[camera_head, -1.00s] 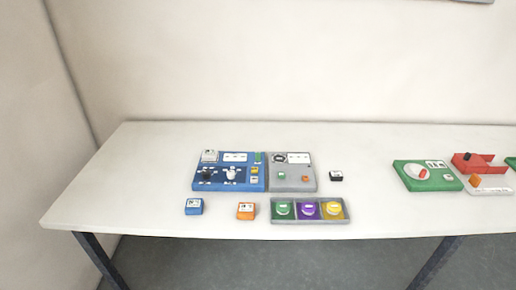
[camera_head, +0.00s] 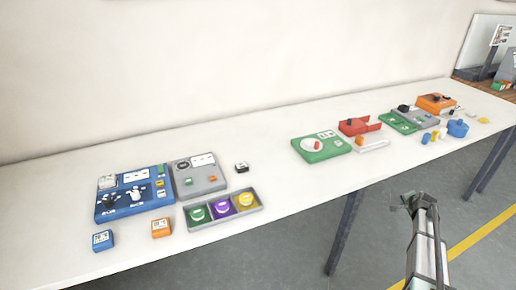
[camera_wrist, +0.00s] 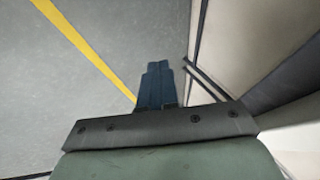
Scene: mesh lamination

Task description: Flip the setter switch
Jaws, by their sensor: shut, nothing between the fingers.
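I cannot tell which control is the setter switch; none carries a readable name. In the head view a blue panel (camera_head: 112,206) at the left has a black knob, a white knob and small buttons. A grey panel (camera_head: 200,187) with small green and orange buttons adjoins it. A green panel (camera_head: 322,155) with a red-and-white dial sits mid-table. My gripper (camera_wrist: 156,68) shows in the wrist view with its dark blue fingers together and empty, over grey floor. In the head view my arm is at the lower right, in front of the table and apart from every panel.
A tray (camera_head: 262,208) of green, purple and yellow round pieces lies before the grey panel, with loose blue (camera_head: 103,240), orange (camera_head: 161,228) and black (camera_head: 242,167) blocks nearby. More panels and small parts crowd the right. The table (camera_head: 290,195) has bare room mid-front.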

